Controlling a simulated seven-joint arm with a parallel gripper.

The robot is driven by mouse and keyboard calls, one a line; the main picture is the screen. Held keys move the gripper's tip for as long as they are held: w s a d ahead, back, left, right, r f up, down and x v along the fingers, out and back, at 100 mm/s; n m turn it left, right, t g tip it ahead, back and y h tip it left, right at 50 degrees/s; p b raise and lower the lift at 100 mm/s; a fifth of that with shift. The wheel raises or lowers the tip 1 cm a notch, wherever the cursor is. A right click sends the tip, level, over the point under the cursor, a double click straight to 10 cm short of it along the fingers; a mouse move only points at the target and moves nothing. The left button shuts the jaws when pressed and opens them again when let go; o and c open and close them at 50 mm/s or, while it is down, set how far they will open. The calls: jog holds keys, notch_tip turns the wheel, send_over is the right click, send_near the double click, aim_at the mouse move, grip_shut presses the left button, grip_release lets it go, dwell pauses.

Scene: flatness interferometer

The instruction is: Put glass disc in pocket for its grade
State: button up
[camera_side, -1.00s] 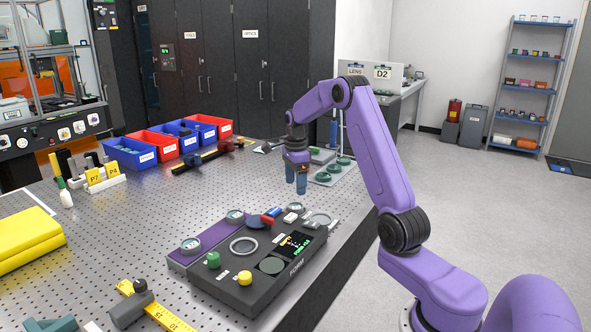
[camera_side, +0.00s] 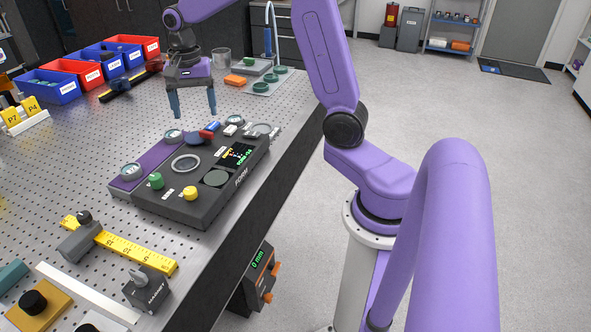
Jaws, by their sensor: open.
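My gripper (camera_side: 195,116) is open and empty, fingers pointing down, above the table just behind the black measuring unit (camera_side: 219,192). A purple strip (camera_side: 148,163) along the unit's left side carries small round glass-like pieces, one at the front (camera_side: 131,171) and one at the back (camera_side: 173,135). I cannot tell which piece is the task's disc.
Blue and red bins (camera_side: 77,72) stand at the back left. A green knob (camera_side: 156,181) and a yellow knob (camera_side: 190,194) rise from the unit. A yellow ruler (camera_side: 140,252) lies in front.

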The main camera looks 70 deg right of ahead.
jog(key=s+a+n, duration=1.1)
jog(key=s, duration=0.2)
jog(key=s+f+n, duration=0.3)
jog(key=s+n, duration=1)
jog(key=s, duration=0.4)
jog(key=shift+a, duration=0.25)
jog(key=shift+r, duration=0.1)
